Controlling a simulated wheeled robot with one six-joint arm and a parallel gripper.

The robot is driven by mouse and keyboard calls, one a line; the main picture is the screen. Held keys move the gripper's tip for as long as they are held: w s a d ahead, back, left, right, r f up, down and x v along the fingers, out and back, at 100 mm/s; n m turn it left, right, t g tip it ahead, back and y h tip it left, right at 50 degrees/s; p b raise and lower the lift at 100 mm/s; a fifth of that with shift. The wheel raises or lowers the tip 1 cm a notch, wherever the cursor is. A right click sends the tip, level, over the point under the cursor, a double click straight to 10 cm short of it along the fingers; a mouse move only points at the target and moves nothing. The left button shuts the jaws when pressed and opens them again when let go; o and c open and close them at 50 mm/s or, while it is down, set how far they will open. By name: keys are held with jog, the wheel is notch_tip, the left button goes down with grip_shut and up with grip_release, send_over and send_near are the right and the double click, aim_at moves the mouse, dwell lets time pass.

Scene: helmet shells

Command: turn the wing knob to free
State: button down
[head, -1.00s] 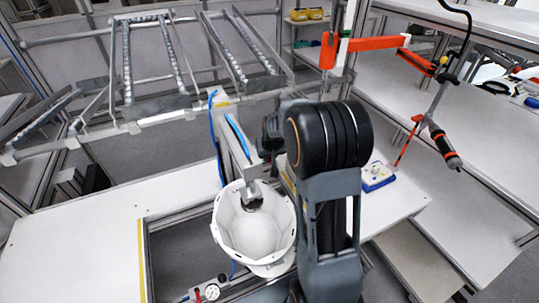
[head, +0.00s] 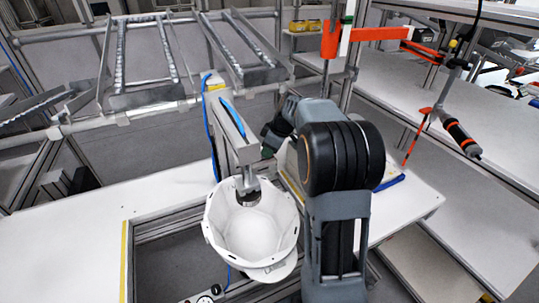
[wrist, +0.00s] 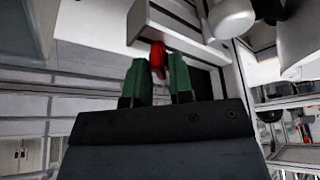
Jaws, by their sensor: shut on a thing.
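The red wing knob (wrist: 158,58) shows in the wrist view, under a pale grey fixture part. My gripper (wrist: 159,70) has its two green fingers on either side of the knob and is shut on it. The knob's exact angle is hard to tell. In the head view my arm hides the knob and most of the gripper. A white helmet shell (head: 250,232) hangs open side up from a dark round holder (head: 247,197) on the grey upright fixture (head: 232,130), left of my arm.
A white bench (head: 60,240) with a framed opening lies below the helmet. Roller racks (head: 150,60) stand behind. An orange jointed arm (head: 385,34) with a hanging driver tool (head: 462,138) is at the right, above white shelves. A blue-edged tray (head: 389,183) is partly hidden behind my arm.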

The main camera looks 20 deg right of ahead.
jog(key=n+g, duration=0.1)
jog(key=n, duration=0.3)
jog(key=shift+w+n+y, duration=0.1)
jog(key=shift+n+y, duration=0.2)
jog(key=shift+y, duration=0.1)
jog(key=shift+n+g, duration=1)
jog(key=shift+n, duration=1.2)
jog(key=c, duration=1)
grip_release()
jog(key=shift+c, duration=0.2)
jog(key=p+v, duration=0.2)
jog(key=v, duration=1.1)
jog(key=shift+w+d+r+p, duration=0.15)
jog(key=shift+d+r+p, duration=0.15)
jog(key=shift+d, duration=0.05)
